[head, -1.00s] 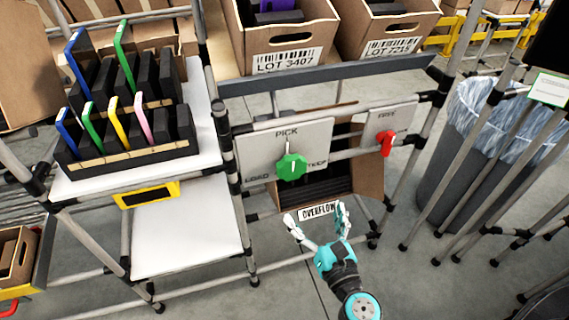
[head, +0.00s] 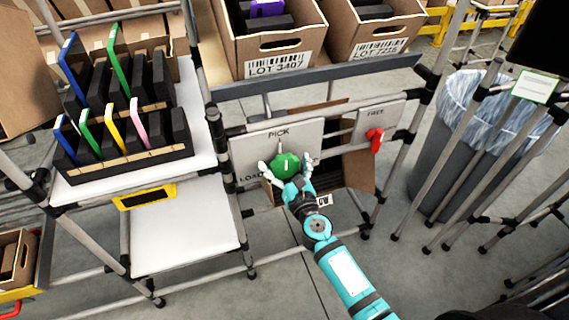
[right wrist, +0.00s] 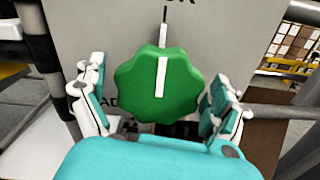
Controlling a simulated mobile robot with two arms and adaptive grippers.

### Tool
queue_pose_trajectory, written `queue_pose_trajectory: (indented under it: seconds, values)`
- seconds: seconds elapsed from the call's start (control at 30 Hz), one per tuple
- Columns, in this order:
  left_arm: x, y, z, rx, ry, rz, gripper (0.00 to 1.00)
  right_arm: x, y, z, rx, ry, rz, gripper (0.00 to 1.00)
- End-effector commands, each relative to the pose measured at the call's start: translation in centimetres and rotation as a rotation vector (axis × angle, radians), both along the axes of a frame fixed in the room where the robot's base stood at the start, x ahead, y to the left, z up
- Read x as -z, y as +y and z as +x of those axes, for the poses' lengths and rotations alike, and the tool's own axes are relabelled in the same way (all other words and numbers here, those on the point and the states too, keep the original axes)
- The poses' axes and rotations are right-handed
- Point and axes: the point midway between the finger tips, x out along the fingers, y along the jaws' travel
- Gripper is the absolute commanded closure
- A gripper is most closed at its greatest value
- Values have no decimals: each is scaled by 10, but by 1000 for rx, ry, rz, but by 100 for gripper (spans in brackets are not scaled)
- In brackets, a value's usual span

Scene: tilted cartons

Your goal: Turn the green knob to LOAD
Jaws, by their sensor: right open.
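The green knob (head: 286,165) sits on a grey panel (head: 245,150) with PICK above it and LOAD at its lower left. In the right wrist view the knob (right wrist: 160,85) is large and scalloped, and its white pointer line stands upright, toward PICK. My right gripper (head: 285,168) is open, with one finger on each side of the knob. In the right wrist view my right gripper's fingers (right wrist: 160,105) flank the knob with small visible gaps. The arm hides the panel's lower right label. My left gripper is not in view.
A red handle (head: 375,140) is on the FREE plate to the right. Cartons marked LOT 3407 (head: 275,45) and LOT 7215 (head: 372,35) tilt on the shelf above. A rack of coloured folders (head: 120,165) stands left. A lined grey bin (head: 440,150) stands right.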

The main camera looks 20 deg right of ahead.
Motion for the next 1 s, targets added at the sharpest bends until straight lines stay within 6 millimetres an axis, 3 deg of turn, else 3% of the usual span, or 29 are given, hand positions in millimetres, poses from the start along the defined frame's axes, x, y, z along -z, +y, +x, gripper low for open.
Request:
queue_pose_trajectory:
  seconds: [0.23, 0.63, 1.0]
  values:
    - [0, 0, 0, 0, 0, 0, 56, 0, 0, 1, 0, 0, 0, 2]
    - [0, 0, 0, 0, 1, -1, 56, 0, 0, 0, 0, 0, 0, 54]
    - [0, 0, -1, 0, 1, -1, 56, 0, 0, 0, 0, 0, -12, 57]
